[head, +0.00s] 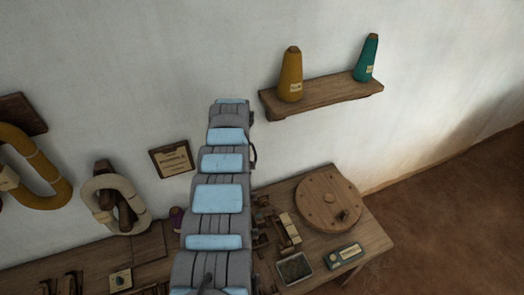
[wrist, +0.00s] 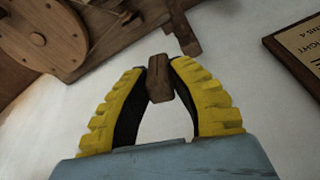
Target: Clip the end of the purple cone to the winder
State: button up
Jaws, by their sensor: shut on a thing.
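In the wrist view my gripper (wrist: 160,90) has its yellow ridged fingers closed on a small brown wooden block (wrist: 160,78). A wooden bar (wrist: 182,28) lies just beyond the block; I cannot tell if they are joined. A purple object (head: 176,218), likely the purple cone, shows partly at the left edge of my arm in the head view; its yarn end cannot be made out. A round wooden wheel (head: 328,200), possibly the winder, is on the bench at right. A wooden wheel (wrist: 42,32) also shows at the wrist view's upper left. My arm hides the gripper in the head view.
A yellow cone (head: 290,75) and a teal cone (head: 367,58) stand on a wall shelf (head: 325,95). A plaque (head: 171,158) hangs left of my arm. Cream (head: 115,203) and yellow (head: 40,170) hanks hang at left. A tray (head: 294,268) and a teal device (head: 344,256) occupy the bench front.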

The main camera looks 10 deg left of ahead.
jog(key=s+a+f+n+t+y+p, duration=0.1)
jog(key=s+a+f, duration=0.3)
jog(key=a, duration=0.4)
jog(key=s+a+f+n+p, duration=0.1)
jog(key=s+a+f, duration=0.4)
jog(key=a, duration=0.3)
jog(key=s+a+f+n+t+y+p, duration=0.1)
jog(key=s+a+f, duration=0.3)
jog(key=a, duration=0.4)
jog(key=shift+w+a+f+b, duration=0.1)
jog(key=shift+f+b, duration=0.9)
jog(key=shift+f, duration=0.4)
jog(key=shift+w+a+f+b, duration=0.1)
jog(key=shift+f+b, duration=0.85)
jog(key=shift+f, duration=0.45)
jog(key=shift+r+p, duration=1.9)
jog(key=shift+r, duration=0.6)
jog(key=shift+d, duration=0.1)
